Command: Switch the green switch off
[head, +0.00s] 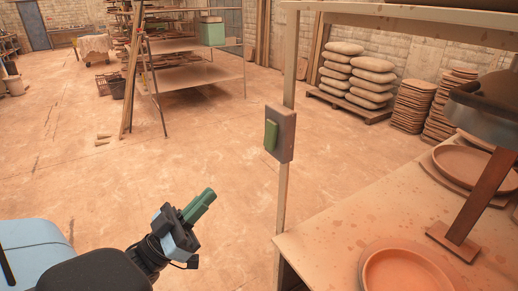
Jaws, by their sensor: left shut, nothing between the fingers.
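The green switch (270,135) is on the front of a grey box (286,133) fixed to an upright post of the workbench, near the middle of the head view. My left gripper (205,200) is shut and empty, its green fingers side by side and pointing up to the right. It is lower and to the left of the switch in the picture, clearly apart from it. Whether the switch is on or off cannot be told. My right gripper is not in view.
The workbench (330,240) on the right carries terracotta dishes (405,272) and a press with a brown lever (477,200). Stacked sacks (372,75) lie on a pallet behind. A shelf rack (200,80) with a leaning ladder stands at the back. The floor on the left is mostly clear.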

